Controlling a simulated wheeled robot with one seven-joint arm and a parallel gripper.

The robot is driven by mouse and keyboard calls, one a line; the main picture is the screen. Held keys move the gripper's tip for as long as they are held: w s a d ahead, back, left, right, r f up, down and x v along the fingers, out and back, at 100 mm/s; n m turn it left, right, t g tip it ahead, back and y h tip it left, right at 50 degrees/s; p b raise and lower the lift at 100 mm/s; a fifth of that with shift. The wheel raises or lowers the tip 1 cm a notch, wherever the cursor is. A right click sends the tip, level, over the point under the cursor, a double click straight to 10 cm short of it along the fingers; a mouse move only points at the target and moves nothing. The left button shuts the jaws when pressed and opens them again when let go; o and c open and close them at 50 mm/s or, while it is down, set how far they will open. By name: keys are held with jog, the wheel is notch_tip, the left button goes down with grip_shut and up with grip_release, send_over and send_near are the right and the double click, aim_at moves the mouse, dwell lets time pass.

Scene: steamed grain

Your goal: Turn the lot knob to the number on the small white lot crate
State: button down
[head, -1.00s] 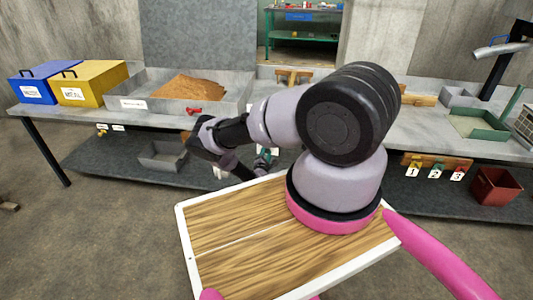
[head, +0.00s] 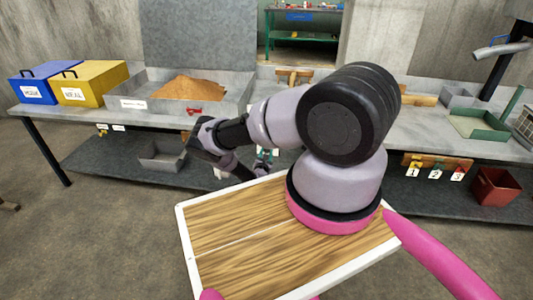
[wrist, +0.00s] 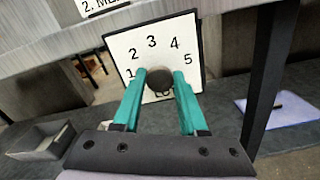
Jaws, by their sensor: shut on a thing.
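The lot knob (wrist: 159,80) is a dark round knob on a white dial plate (wrist: 124,46) in the wrist view. The plate carries the numbers 1 to 5 in an arc; the lettering below the knob is mostly covered. My gripper (wrist: 159,84) has its teal fingers shut on the knob, one on each side. I cannot make out a pointer on the knob. In the head view my gripper (head: 263,162) is low at the bench front, partly hidden by my arm, and the dial is mostly hidden. I cannot identify the small white lot crate or its number.
The wrist view shows a grey bin (wrist: 40,141) at left and a pale flat tray (wrist: 279,109) at right. In the head view the bench holds a blue box (head: 37,88), a yellow box (head: 95,85) and a grain tray (head: 230,100). A red bin (head: 495,187) stands lower right.

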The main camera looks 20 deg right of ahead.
jog(key=shift+a+f, duration=0.1)
dwell(0.3)
jog(key=shift+c, duration=2.3)
grip_release()
jog(key=v, duration=1)
jog(key=shift+s+a, duration=0.25)
jog(key=shift+s, duration=0.1)
